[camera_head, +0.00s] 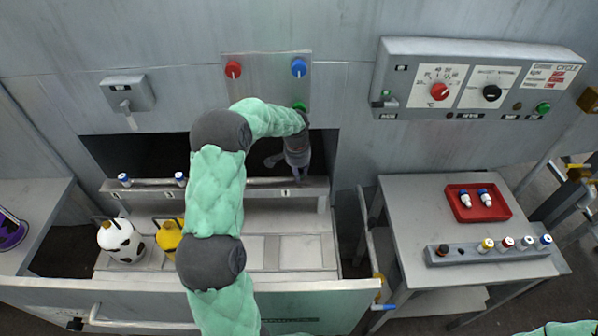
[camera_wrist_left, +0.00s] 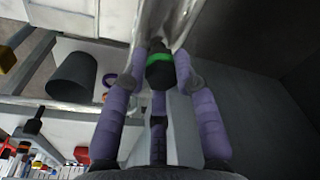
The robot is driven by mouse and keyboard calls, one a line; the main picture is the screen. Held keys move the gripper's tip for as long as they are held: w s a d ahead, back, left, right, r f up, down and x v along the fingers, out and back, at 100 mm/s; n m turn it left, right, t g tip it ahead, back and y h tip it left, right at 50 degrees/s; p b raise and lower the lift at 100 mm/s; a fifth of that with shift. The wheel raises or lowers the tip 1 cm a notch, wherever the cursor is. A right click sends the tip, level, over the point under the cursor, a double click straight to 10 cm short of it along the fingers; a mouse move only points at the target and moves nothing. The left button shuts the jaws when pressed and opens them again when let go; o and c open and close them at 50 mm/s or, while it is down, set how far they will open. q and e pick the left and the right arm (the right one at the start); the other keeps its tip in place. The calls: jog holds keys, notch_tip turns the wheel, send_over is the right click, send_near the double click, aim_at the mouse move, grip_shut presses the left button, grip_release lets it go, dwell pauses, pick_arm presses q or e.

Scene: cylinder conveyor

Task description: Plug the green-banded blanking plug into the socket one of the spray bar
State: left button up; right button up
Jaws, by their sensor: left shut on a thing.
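My left gripper (camera_head: 297,172) is over the right end of the spray bar (camera_head: 255,186), near the label "1". In the left wrist view its fingers (camera_wrist_left: 162,78) are shut on the dark green-banded blanking plug (camera_wrist_left: 159,72). The plug's far end is close to a pale metal part; I cannot tell whether it touches or enters a socket. In the head view the gripper hides the plug and socket one. Two blue-and-white plugs (camera_head: 124,180) (camera_head: 180,179) stand at the bar's left part. My right gripper is out of view.
A side table holds a grey rack (camera_head: 470,258) with several coloured plugs and a red tray (camera_head: 462,211) with two blue-and-white plugs. A spotted round container (camera_head: 118,243) and a yellow one (camera_head: 169,238) stand below the bar. A control panel (camera_head: 470,78) juts from the wall.

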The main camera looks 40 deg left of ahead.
pick_arm(q)
jog(key=shift+f+b, duration=0.6)
jog(key=shift+f, duration=0.75)
dwell(0.3)
jog(key=o, duration=1.1)
jog(key=shift+r, duration=0.1)
jog(key=shift+s+d+r, duration=0.1)
jog(key=shift+s+r, duration=0.1)
jog(key=shift+r, duration=1.65)
jog(key=shift+s+r, duration=0.2)
jog(key=shift+r, duration=1.65)
